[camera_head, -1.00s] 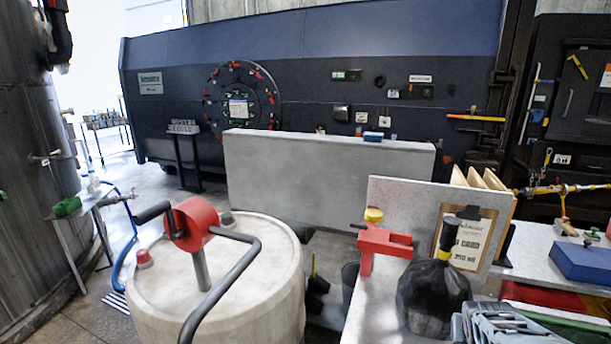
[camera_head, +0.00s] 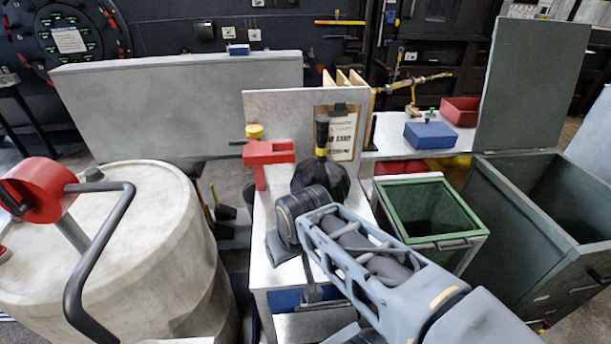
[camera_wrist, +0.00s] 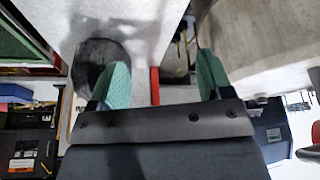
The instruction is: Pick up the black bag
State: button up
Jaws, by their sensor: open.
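The black bag (camera_head: 318,181) stands upright on the light worktop (camera_head: 276,220). Its gathered neck (camera_head: 322,135) has a yellow band. My arm comes in from the lower right in the head view and hides the bag's lower part. My gripper (camera_wrist: 160,70) is open and empty in the wrist view, with green-faced fingers spread apart. The bag (camera_wrist: 97,52) shows there as a dark round shape at the left finger, partly hidden by it. It is not between the fingers. I cannot tell whether the finger touches it.
A red fixture (camera_head: 268,163) stands left of the bag. A clipboard (camera_head: 341,130) on an upright panel (camera_head: 284,105) is behind. A large drum (camera_head: 150,270) stands to the left. A green-lined open bin (camera_head: 430,212) and a grey open container (camera_head: 520,230) are to the right.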

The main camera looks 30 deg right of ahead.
aim_at(323, 171)
jog(key=z, duration=1.15)
jog(key=i, duration=0.15)
jog(key=u, duration=0.4)
